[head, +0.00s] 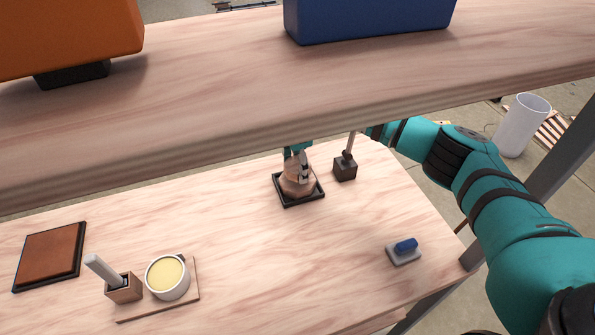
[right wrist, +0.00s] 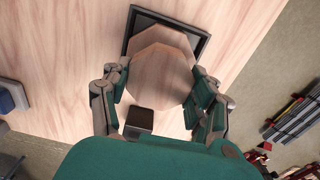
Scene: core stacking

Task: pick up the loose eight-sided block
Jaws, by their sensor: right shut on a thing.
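An eight-sided wooden block (right wrist: 160,78) is between the fingers of my right gripper (right wrist: 158,88), which is shut on it. Another eight-sided wooden layer (right wrist: 168,42) shows beyond it, over the black square tray (right wrist: 143,18). In the head view my right gripper (head: 299,163) is at the stack of wooden blocks (head: 295,188) on the black tray (head: 302,203). The gripper partly hides the stack, and I cannot tell whether the held block touches the layer below. My left gripper is not in view.
A dark box with a stick (head: 345,170) stands close right of the tray. A blue-topped pad (head: 404,251) lies near the right edge. A cream-filled cup (head: 167,278), a small holder (head: 123,289) and a brown panel (head: 50,256) are left.

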